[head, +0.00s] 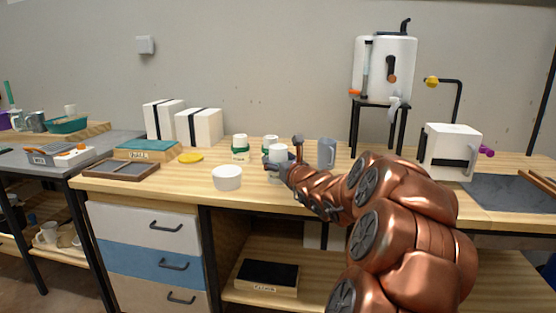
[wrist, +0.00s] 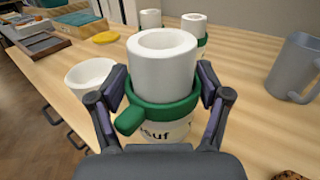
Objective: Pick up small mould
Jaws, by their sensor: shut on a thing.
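The small mould (wrist: 165,62) is a white cylinder with a round opening in its top. A green band with a tab goes around it, and part of a printed label shows below the band. My gripper (wrist: 162,84) is shut on it, one finger on each side. In the head view the mould (head: 278,151) stands upright in my gripper (head: 281,164) at the wooden bench. Its base is hidden, so I cannot tell whether it touches the bench. Two similar white cylinders (head: 240,148) (head: 270,141) with green bands stand just behind and left.
A white round pot (head: 227,178) stands left of my gripper. A grey mug (head: 326,153) stands close on the right. A yellow disc (head: 190,157), a wooden tray (head: 121,169) and white boxes (head: 199,127) are further left. The bench front is clear.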

